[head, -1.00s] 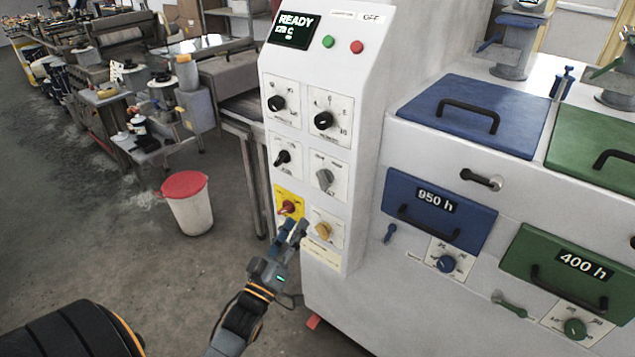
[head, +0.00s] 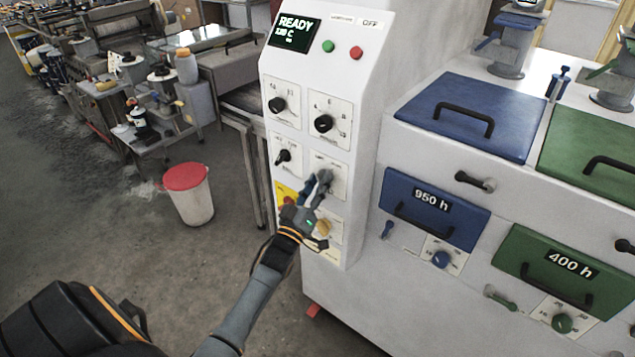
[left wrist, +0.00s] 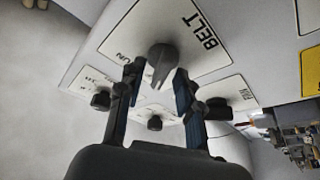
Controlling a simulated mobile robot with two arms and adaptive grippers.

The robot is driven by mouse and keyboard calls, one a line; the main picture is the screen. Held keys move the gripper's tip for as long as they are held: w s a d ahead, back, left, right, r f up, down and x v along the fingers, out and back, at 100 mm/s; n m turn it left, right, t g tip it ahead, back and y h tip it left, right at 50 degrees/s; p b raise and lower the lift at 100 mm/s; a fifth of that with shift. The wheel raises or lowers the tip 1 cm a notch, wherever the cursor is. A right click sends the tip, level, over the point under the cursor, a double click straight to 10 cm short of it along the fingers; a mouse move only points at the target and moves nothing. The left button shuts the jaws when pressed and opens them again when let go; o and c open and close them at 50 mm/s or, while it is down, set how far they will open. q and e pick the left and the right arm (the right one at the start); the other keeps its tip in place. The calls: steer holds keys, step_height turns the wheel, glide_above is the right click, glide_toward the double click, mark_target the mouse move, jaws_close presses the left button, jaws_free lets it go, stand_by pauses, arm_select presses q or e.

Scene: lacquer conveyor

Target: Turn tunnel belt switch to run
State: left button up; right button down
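The belt switch is a grey knob (left wrist: 162,58) on a white plate marked BELT (left wrist: 195,42), with the letters "UN" of a partly hidden word beside it. In the head view its plate (head: 341,174) is on the panel, and my left gripper largely covers the knob. My left gripper (head: 318,184) is open in front of the plate. In the left wrist view its two fingers (left wrist: 156,78) stand apart, one on each side of the knob's near end. I cannot tell whether they touch it. My right gripper is not in view.
The panel display (head: 296,33) reads READY. Blue (head: 433,212) and green (head: 550,270) drawers are to the right. A red-lidded bin (head: 189,195) stands on open floor.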

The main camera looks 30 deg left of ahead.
arm_select(q)
steer(key=c, duration=0.7)
jaws_close()
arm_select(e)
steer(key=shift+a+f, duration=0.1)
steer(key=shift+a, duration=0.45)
